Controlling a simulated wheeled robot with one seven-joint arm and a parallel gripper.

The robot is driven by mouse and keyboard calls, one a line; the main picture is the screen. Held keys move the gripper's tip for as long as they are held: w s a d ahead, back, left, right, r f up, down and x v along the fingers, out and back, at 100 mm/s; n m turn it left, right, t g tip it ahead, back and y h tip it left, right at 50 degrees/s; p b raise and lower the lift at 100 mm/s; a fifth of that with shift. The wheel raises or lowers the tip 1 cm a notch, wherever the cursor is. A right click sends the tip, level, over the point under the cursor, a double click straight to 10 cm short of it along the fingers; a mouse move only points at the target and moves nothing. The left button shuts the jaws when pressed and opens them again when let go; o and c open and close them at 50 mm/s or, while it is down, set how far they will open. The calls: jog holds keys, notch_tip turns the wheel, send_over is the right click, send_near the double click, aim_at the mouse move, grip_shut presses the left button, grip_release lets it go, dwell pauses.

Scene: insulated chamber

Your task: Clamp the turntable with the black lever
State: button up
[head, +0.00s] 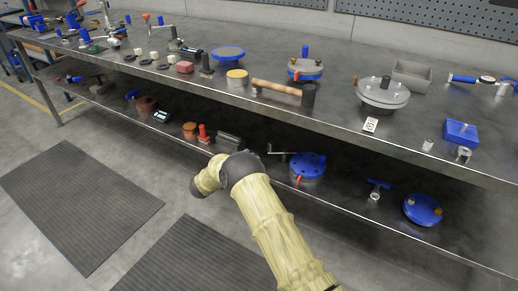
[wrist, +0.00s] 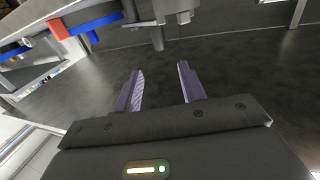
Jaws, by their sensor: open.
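A grey round turntable (head: 383,95) with a dark upright part on top stands on the upper bench at right. A blue-topped turntable (head: 308,163) with a red lever is on the lower shelf. I cannot make out a black lever for certain on any. In the wrist view my gripper (wrist: 160,72) is open and empty over a dark surface. A blue rim with a red part (wrist: 92,22) and a grey post (wrist: 157,36) show beyond the fingertips.
A mallet (head: 280,88) lies near the upper bench's front edge (head: 330,118). The upper bench overhangs this shelf. Floor mats (head: 75,205) lie in front.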

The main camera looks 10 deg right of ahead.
jog(key=v, duration=0.5)
jog(key=shift+p, duration=0.35)
jog(key=shift+w+r, duration=0.1)
jog(key=shift+r, duration=0.05)
jog(key=c, duration=0.6)
jog(key=w+r+n+t+y, duration=0.1)
jog(key=r+y, duration=0.1)
jog(key=w+r+n+t+y, duration=0.1)
jog(key=w+r+y, duration=0.1)
jog(key=r+y, duration=0.1)
jog(key=w+r+n+t+y, duration=0.1)
jog(key=r+n+t+y, duration=0.1)
jog(key=r, duration=0.1)
jog(key=shift+w+d+r, duration=0.2)
jog(key=shift+w+r, duration=0.05)
jog(key=shift+w, duration=0.15)
grip_shut()
jog(key=s+d+n+g+y, duration=0.2)
jog(key=s+d+g, duration=0.2)
jog(key=s, duration=0.9)
jog(key=s+d+r+n+g+y, duration=0.1)
jog(key=s+d+n+g+y, duration=0.1)
jog(key=s, duration=1.1)
jog(key=s+d+n+g+y, duration=0.2)
jog(key=s+d+g, duration=0.4)
jog(key=s, duration=0.7)
jog(key=shift+s+d+r+n+y, duration=0.15)
jog(key=shift+d+r+n+y, duration=0.15)
jog(key=shift+d+y, duration=0.45)
